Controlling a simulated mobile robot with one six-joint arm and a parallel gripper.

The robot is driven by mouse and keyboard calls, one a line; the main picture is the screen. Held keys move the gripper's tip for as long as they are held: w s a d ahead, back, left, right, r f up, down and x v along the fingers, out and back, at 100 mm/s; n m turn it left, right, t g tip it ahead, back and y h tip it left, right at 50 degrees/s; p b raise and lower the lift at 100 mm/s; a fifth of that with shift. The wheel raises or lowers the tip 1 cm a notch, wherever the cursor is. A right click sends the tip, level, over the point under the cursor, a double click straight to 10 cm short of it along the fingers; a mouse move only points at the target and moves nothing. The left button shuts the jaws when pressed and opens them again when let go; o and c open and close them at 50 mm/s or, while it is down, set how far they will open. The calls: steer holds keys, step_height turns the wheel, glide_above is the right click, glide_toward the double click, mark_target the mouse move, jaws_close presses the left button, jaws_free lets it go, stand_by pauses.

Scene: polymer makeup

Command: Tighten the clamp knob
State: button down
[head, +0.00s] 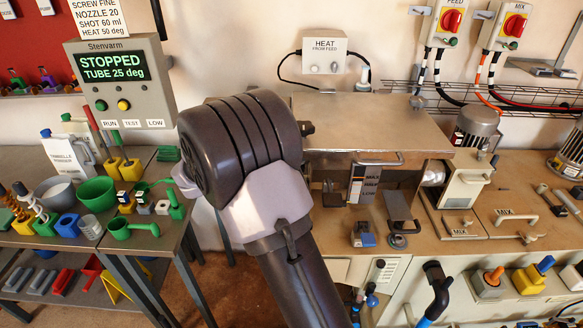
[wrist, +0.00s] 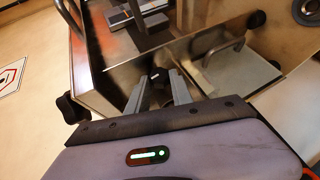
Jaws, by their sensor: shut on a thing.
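In the wrist view my gripper (wrist: 160,86) has its two grey fingers on either side of a dark round knob (wrist: 157,77), shut on it. This looks like the clamp knob; a small white mark shows on it. The knob sits by the edge of a metal machine housing (wrist: 115,72). Its lower part and the contact with the fingers are hard to make out in shadow. In the head view my arm covers the gripper and the held knob.
Other black knobs show in the wrist view at the left (wrist: 72,107) and upper right (wrist: 257,18). In the head view the steel-topped machine (head: 365,118) stands behind my arm. A control box (head: 120,85) reads STOPPED. Tables at left hold scoops and several coloured items.

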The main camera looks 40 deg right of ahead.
steer(key=c, duration=1.1)
jaws_free()
steer(key=p+v, duration=0.5)
steer(key=v, duration=1.2)
steer(key=shift+a, duration=0.2)
steer(key=s+a+r+y+b, duration=0.1)
steer(key=s+y+b, duration=0.1)
steer(key=s+y, duration=1.05)
steer(key=s+a+t+y, duration=0.1)
steer(key=s+a+t, duration=0.1)
steer(key=s+a, duration=0.1)
steer(key=s+a+m+t+y+b, duration=0.1)
steer(key=s+a+t, duration=0.1)
steer(key=s+a, duration=0.1)
steer(key=s+a+m+t+y+b, duration=0.1)
steer(key=s+a+t, duration=0.1)
steer(key=s, duration=0.3)
steer(key=shift+s+a+r+t+y, duration=0.15)
steer(key=shift+a+t+y, duration=0.25)
steer(key=shift+a, duration=0.45)
